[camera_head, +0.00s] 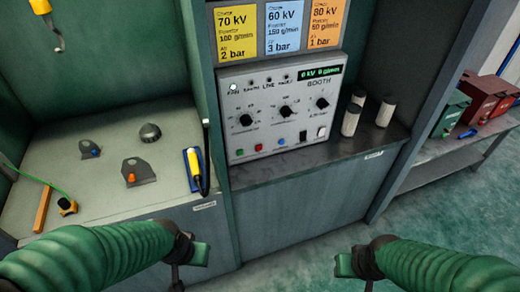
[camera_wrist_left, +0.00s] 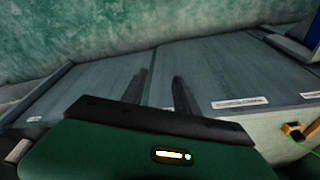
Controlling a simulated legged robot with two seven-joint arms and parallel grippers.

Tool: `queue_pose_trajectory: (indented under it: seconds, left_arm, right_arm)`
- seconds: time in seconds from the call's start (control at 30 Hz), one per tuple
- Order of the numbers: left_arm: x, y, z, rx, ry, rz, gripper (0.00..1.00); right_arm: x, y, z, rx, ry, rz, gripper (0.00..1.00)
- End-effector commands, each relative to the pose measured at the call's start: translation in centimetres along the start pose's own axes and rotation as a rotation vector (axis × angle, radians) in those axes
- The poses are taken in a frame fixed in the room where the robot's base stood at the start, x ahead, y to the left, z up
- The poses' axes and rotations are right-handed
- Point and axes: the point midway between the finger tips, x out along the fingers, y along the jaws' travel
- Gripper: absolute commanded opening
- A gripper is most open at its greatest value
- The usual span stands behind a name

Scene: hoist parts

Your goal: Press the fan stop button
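The booth control panel (camera_head: 270,122) stands upright in the middle of the head view, with dials and a lit display. Along its lower edge are a green button (camera_head: 239,152), a red button (camera_head: 259,147), a blue button (camera_head: 281,142), a black switch (camera_head: 303,136) and a white button (camera_head: 321,131). Their labels are too small to read, so I cannot tell which is fan stop. My left gripper (camera_wrist_left: 160,80) is open and empty, low in front of the panel and apart from it. My right gripper (camera_head: 368,283) is at the bottom right, its fingers mostly cut off.
The panel stands on a grey shelf (camera_head: 300,158) with white cylinders (camera_head: 351,119) to its right. A left bench (camera_head: 100,195) holds small brackets and a yellow-handled tool (camera_head: 194,169). Yellow, blue and orange cards (camera_head: 283,27) hang above the panel.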

Motion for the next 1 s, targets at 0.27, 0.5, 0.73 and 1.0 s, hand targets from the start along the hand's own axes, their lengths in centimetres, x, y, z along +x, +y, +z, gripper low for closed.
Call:
queue_pose_trajectory:
  seconds: [0.27, 0.5, 0.73, 1.0]
  left_arm:
    - [0.0, 0.0, 0.0, 0.0, 0.0, 0.0, 0.23]
    - [0.0, 0.0, 0.0, 0.0, 0.0, 0.0, 0.0]
    - [0.0, 0.0, 0.0, 0.0, 0.0, 0.0, 0.0]
    - [0.0, 0.0, 0.0, 0.0, 0.0, 0.0, 0.0]
  right_arm:
    - [0.0, 0.0, 0.0, 0.0, 0.0, 0.0, 0.36]
    - [0.0, 0.0, 0.0, 0.0, 0.0, 0.0, 0.36]
    - [0.0, 0.0, 0.0, 0.0, 0.0, 0.0, 0.36]
    - [0.0, 0.0, 0.0, 0.0, 0.0, 0.0, 0.36]
